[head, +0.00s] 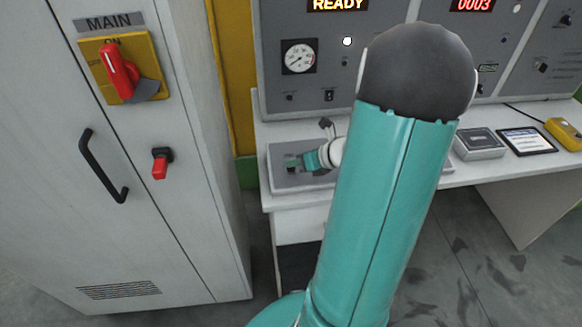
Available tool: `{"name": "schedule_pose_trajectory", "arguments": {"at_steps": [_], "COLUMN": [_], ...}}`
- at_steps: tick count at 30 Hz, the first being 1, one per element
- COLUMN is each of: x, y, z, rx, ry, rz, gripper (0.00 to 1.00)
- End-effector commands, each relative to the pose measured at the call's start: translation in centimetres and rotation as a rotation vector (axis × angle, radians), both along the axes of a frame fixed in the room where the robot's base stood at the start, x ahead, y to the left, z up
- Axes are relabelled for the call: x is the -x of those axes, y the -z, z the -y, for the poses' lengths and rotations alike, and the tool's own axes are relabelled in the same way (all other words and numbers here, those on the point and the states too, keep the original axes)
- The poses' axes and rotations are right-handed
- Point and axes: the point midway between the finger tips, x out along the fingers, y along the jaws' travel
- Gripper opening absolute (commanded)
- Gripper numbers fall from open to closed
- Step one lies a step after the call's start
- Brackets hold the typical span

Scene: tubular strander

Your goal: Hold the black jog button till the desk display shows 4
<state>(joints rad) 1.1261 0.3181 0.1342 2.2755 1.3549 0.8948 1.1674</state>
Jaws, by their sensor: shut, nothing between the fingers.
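The desk display (473,5) at the top right reads 0003 in red. My gripper (291,163) is small in the head view, at the end of my teal arm. It is shut and empty, low over the grey sloped panel (283,183) on the desk's left part. The black jog button cannot be made out; my gripper and arm cover part of that panel. I cannot tell whether my fingertips touch a button.
An orange READY display (338,5) and a round gauge (299,57) are on the upright console. A dark knob (325,122) stands behind the panel. A grey cabinet with a red MAIN switch (119,71) stands left. A tablet (527,141) and yellow device (565,134) lie right.

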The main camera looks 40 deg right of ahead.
Motion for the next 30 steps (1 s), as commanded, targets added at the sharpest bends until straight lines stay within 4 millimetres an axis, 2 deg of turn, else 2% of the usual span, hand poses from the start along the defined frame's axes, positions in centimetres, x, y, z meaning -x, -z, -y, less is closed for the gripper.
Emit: {"name": "schedule_pose_trajectory", "arguments": {"at_steps": [6,30], "x": [-0.18,-0.27], "y": [0.64,1.14], "z": [0.09,0.19], "rx": [0.0,0.0], "ry": [0.0,0.0], "rz": [0.0,0.0], "gripper": [0.0,0.0]}}
